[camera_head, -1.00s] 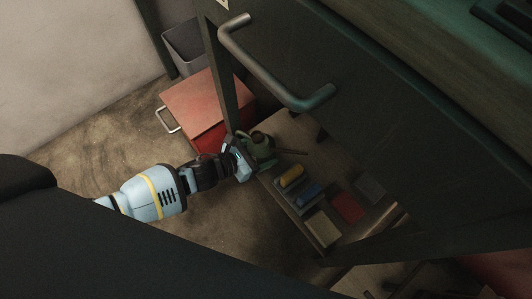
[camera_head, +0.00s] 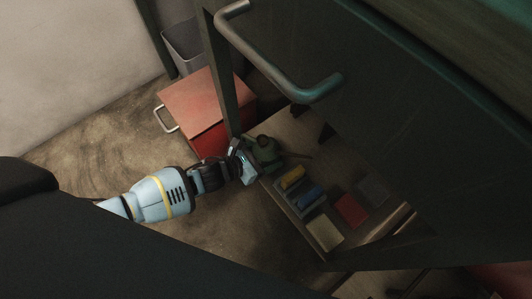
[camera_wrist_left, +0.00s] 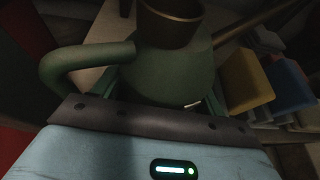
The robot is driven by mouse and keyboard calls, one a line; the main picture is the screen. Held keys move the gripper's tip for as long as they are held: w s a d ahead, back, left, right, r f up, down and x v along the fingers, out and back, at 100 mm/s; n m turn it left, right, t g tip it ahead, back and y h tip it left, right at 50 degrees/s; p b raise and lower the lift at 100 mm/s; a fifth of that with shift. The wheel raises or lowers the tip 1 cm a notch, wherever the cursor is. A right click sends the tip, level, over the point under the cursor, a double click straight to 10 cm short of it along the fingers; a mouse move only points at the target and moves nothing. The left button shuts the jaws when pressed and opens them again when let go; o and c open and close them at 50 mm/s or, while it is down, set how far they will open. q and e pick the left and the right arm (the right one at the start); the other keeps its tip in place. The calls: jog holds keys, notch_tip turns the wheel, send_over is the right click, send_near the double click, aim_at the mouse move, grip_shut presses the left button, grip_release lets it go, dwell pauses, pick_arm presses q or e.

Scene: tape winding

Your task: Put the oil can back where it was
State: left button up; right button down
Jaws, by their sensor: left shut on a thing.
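The green oil can (camera_head: 265,150) is at the left end of a low wooden shelf (camera_head: 318,173) under the dark bench. It looks upright, with its spout pointing right. My left gripper (camera_head: 250,162) reaches in from the left and is shut on the oil can. In the left wrist view the can (camera_wrist_left: 172,72) fills the middle, with its curved handle on the left and a brass-coloured collar on top. The fingers are mostly hidden behind the gripper body. I cannot tell whether the can's base touches the shelf. My right gripper is not in view.
Yellow (camera_head: 292,177) and blue (camera_head: 309,195) pieces lie right of the can, with a red block (camera_head: 350,210) and a pale block (camera_head: 325,232) nearby. A red box (camera_head: 205,110) stands left of the shelf. The bench's metal handle (camera_head: 275,65) hangs above.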

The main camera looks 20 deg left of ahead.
pick_arm(q)
jog(key=shift+f, duration=0.15)
jog(key=o, duration=1.1)
jog(key=shift+o, duration=0.3)
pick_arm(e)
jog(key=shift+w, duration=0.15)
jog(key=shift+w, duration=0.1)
pick_arm(q)
jog(key=shift+s+a+r, duration=0.15)
jog(key=shift+s+r, duration=0.1)
jog(key=p+v, duration=0.5)
jog(key=v, duration=0.6)
jog(key=shift+a, duration=0.15)
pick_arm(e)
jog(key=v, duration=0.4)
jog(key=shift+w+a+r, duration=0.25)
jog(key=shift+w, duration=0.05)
